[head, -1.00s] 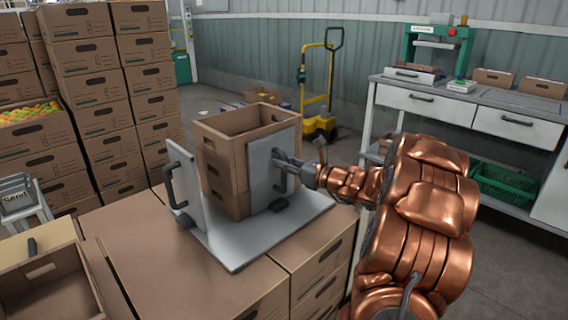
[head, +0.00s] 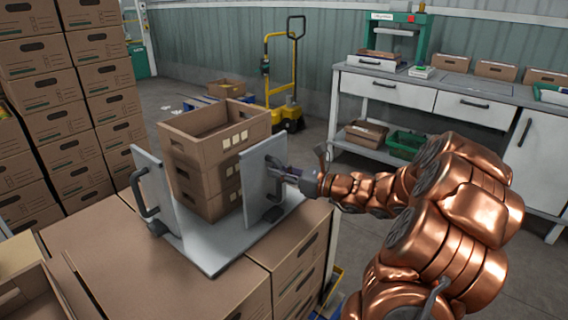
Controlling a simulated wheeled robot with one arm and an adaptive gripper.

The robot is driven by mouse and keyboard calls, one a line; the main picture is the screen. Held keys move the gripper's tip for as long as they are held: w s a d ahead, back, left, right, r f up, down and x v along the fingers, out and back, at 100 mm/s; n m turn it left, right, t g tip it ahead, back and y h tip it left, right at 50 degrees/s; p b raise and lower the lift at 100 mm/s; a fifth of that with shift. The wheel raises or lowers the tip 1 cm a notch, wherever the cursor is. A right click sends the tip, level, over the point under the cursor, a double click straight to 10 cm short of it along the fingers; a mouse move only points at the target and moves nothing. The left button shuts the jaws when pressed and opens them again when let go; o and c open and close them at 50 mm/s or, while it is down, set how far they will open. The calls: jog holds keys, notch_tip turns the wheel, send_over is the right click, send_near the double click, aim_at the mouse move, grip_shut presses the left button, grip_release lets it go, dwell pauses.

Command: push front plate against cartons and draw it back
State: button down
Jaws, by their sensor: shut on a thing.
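A stack of brown open cartons (head: 205,178) stands on a grey base plate (head: 222,262) in the head view. An upright grey plate (head: 254,172) with a dark handle stands to the right of the stack, with part of the stack's labelled face showing beside it. My gripper (head: 288,174) is shut on this plate's handle; its fingertips are small and partly hidden. A second upright grey plate (head: 152,180) with a dark handle (head: 140,192) stands at the left of the stack. The contact at the carton bottoms is partly hidden by the right plate.
The base plate lies on closed cardboard boxes (head: 160,285). Tall box stacks (head: 70,90) stand at the left. A yellow pallet truck (head: 280,90) and a white bench (head: 400,95) stand behind. Open floor lies between them.

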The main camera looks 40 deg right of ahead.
jog(key=shift+s+f, duration=0.1)
jog(key=shift+s, duration=0.05)
jog(key=c, duration=1.5)
grip_release()
jog(key=shift+d, duration=0.1)
jog(key=o, duration=0.4)
jog(key=v, duration=1.2)
